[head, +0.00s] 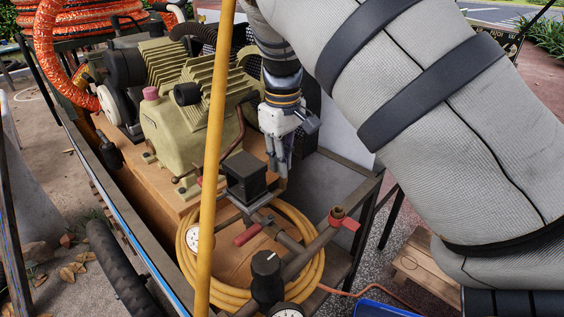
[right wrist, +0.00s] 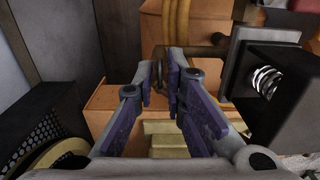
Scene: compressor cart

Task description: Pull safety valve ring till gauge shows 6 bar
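The green compressor (head: 175,125) sits on a tan tank (head: 130,165) in the cart. My right gripper (head: 279,172) points down beside the compressor, just behind a black box (head: 246,177). In the right wrist view its fingers (right wrist: 168,75) are nearly together at the tips, around a small dark metal ring (right wrist: 161,60), which appears pinched between them. The safety valve behind the ring is mostly hidden. Neither reading is legible. My left gripper is out of view.
A yellow upright pole (head: 211,150) crosses in front of the compressor. A coiled yellow hose (head: 315,270), a black knob (head: 266,263) and a red-handled valve (head: 343,218) stand near the front. An orange ribbed hose (head: 50,55) is at left.

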